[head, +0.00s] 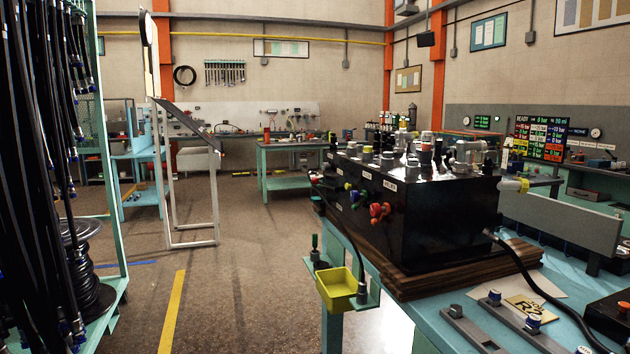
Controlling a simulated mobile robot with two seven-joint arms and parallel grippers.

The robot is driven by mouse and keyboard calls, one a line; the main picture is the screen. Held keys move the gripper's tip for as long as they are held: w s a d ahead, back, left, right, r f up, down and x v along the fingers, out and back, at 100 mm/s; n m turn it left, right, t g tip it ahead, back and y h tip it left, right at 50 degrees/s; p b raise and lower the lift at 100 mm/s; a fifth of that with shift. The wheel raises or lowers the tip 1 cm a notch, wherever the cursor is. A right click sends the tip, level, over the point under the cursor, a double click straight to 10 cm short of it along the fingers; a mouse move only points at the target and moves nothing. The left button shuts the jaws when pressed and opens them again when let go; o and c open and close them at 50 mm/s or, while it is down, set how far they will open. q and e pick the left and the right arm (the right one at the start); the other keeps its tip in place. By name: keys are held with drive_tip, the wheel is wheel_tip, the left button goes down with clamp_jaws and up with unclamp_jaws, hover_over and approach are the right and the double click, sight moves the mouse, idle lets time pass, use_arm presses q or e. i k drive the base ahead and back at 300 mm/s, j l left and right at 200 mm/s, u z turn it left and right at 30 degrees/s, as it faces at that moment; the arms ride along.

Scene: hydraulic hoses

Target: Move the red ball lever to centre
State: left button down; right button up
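A black hydraulic block (440,225) stands on wooden boards on the teal bench at the right. On its left-facing side is a row of small coloured ball knobs. The red ball lever (377,211) is at the near end of this row, where two red round shapes sit close together. Its exact tilt is too small to tell. A blue knob (354,196) and a green knob are farther along the row. Neither of my grippers is in view.
A yellow bin (338,288) hangs at the bench's left edge, below the knobs. A black hose (540,285) runs from the block across the bench. A rack of hanging hoses (40,150) stands at the left. The floor between rack and bench is clear.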

sight(315, 181)
drive_tip(key=i+j+z, duration=0.1)
drive_tip(key=i+j, duration=0.2)
drive_tip(key=i+j+z, duration=0.1)
drive_tip(key=i+j, duration=0.4)
drive_tip(key=j, duration=0.2)
drive_tip(key=i+j+z, duration=0.25)
drive_tip(key=i+j, duration=0.2)
drive_tip(key=j, duration=0.3)
drive_tip(key=i+j+z, duration=0.1)
drive_tip(key=i+j, duration=0.15)
drive_tip(key=j, duration=0.15)
drive_tip(key=i+j, duration=0.2)
drive_tip(key=j, duration=0.25)
drive_tip(key=z, duration=0.05)
